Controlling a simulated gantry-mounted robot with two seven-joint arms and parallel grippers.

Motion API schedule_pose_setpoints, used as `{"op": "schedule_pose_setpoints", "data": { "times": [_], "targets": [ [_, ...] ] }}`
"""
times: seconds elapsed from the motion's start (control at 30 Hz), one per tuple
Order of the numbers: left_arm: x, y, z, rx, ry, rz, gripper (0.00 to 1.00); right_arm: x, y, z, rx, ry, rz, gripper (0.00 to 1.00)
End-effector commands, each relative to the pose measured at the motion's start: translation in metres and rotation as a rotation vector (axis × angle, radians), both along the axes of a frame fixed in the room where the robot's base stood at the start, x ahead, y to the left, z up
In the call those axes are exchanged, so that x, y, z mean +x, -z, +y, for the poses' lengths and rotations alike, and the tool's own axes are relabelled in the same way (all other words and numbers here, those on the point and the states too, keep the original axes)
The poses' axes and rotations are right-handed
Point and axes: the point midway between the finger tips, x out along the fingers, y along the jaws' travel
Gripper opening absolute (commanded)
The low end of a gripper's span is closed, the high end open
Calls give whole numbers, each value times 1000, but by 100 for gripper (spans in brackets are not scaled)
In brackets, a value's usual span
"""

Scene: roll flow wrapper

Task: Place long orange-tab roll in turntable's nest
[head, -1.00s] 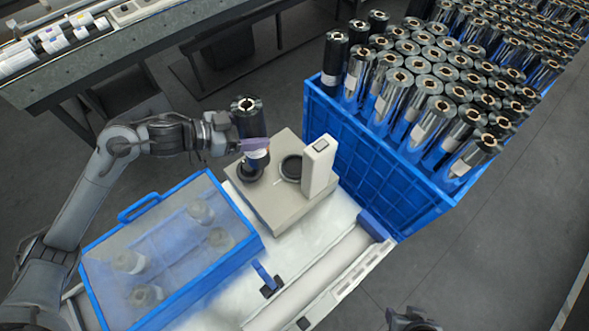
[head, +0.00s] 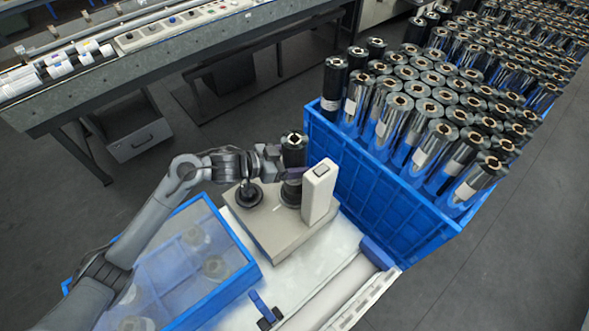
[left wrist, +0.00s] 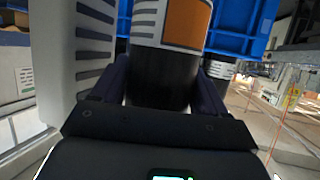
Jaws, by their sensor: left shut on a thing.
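The long roll (head: 294,153) is black with a pale core and stands upright in my left gripper (head: 290,173). In the left wrist view the black roll (left wrist: 160,80) sits between the two dark fingers, with an orange tab (left wrist: 187,22) on its white label above them. The roll is over the dark round nest (head: 291,194) on the beige turntable unit (head: 270,225). Its lower end overlaps the nest in the picture; I cannot tell whether it is seated or just above. My right gripper is not in view.
A beige upright block (head: 319,190) stands close right of the roll. A black post (head: 249,195) is on its left. A blue crate (head: 385,185) full of rolls stands to the right. A lidded blue-rimmed box (head: 237,282) is at the front left.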

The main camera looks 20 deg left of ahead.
Motion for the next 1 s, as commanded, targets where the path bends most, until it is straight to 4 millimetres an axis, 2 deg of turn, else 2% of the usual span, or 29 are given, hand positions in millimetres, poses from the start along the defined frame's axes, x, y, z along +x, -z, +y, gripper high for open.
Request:
{"op": "schedule_pose_setpoints", "data": {
  "times": [0.17, 0.5, 0.93, 0.97, 1.0],
  "targets": [
    [2, 3, -1, -4, -2, -3, 7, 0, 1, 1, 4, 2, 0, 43],
    [2, 37, -1, -4, -2, -4, 7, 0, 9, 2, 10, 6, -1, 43],
    [2, 41, -1, -4, -2, -5, 7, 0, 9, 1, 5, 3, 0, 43],
    [1, 44, -1, 0, -1, 0, 75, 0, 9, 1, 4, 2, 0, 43],
    [1, 44, -1, 0, -1, 0, 81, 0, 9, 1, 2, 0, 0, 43]
  ]
}}
